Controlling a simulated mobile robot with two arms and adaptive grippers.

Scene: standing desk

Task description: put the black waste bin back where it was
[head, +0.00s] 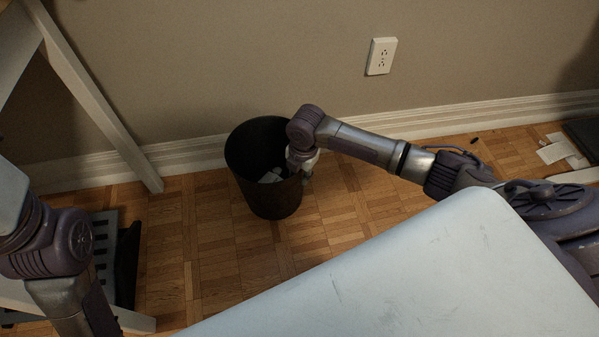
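The black waste bin (268,198) stands upright on the parquet floor close to the wall, with some pale items inside it. My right arm reaches in from the right, and my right gripper (303,172) is at the bin's right rim. The wrist and the rim hide part of the fingers, so I cannot tell whether they are closed on the rim. My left arm is at the lower left edge; its gripper is out of the picture.
An outlet (381,56) is on the wall. Papers (562,150) lie at far right. Floor around the bin is clear.

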